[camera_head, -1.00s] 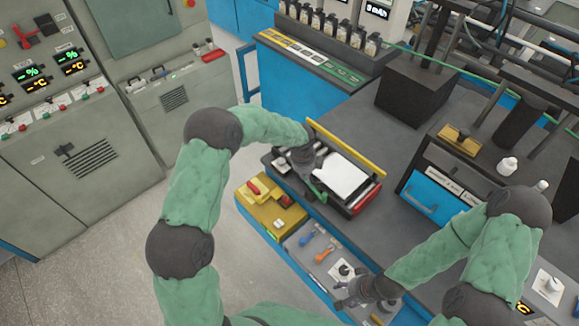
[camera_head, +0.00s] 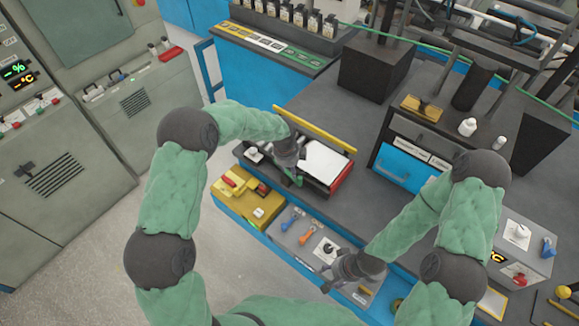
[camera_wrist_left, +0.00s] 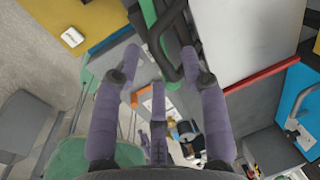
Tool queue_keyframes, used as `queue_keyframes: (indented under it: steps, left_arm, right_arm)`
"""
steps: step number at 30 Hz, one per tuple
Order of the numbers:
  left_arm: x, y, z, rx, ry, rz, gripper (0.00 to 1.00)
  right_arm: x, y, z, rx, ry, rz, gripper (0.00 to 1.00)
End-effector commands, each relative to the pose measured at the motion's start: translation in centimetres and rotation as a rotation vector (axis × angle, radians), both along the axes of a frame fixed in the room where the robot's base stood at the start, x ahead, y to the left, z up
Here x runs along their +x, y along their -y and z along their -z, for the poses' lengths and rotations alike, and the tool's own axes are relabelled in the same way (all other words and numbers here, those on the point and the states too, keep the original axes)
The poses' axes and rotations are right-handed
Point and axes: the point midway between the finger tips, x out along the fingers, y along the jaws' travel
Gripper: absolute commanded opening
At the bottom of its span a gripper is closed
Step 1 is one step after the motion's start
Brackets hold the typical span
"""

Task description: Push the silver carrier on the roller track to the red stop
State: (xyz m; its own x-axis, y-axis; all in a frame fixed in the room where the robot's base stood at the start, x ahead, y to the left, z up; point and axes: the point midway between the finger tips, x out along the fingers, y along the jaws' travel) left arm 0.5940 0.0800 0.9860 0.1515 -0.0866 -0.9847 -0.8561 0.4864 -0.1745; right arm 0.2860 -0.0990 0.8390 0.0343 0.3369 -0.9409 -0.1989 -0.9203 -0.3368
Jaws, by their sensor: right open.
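The silver carrier (camera_head: 323,161) is a flat, pale plate on the dark roller track. It fills the upper right of the left wrist view (camera_wrist_left: 250,35). The red stop (camera_head: 342,178) is a bar at the track's right end, close beside the carrier; it shows in the left wrist view (camera_wrist_left: 262,75). I cannot tell if they touch. My left gripper (camera_head: 288,165) is low at the carrier's left side. Its fingers are spread in the left wrist view (camera_wrist_left: 166,62), beside a dark bar and a green strip. My right gripper (camera_head: 335,272) is open and empty over the front panel.
A yellow rail (camera_head: 313,127) runs behind the track. A yellow box (camera_head: 248,197) and a grey panel with blue and orange tools (camera_head: 306,236) lie in front. A blue-fronted drawer unit (camera_head: 405,165) stands at right. The dark bench between track and drawer unit is clear.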

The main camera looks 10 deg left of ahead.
Motion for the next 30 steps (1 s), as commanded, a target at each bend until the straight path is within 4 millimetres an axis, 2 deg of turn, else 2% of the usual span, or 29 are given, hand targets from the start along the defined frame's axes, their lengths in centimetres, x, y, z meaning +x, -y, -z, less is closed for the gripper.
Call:
queue_keyframes:
  steps: [8, 11, 21, 25, 30]
  left_arm:
    - [0.0, -0.2, -0.7, 0.001, 0.003, 0.000, 0.44]
    - [-0.1, -0.3, -2.0, 0.000, 0.006, -0.002, 0.44]
    - [-1.2, -0.7, -8.5, 0.000, 0.004, 0.000, 0.44]
    - [-1.5, -0.8, -10.3, -0.001, 0.003, 0.000, 0.44]
    - [-1.8, -0.9, -11.5, 0.001, 0.001, 0.002, 0.44]
  right_arm:
    - [0.0, 0.0, 0.0, 0.000, 0.000, 0.000, 0.56]
    - [0.0, 0.0, 0.0, 0.000, 0.000, 0.000, 0.56]
    - [0.0, 0.0, 0.0, 0.000, 0.000, 0.000, 0.56]
    - [0.0, 0.0, 0.0, 0.000, 0.000, 0.000, 0.56]
    - [0.0, 0.0, 0.0, 0.000, 0.000, 0.000, 0.56]
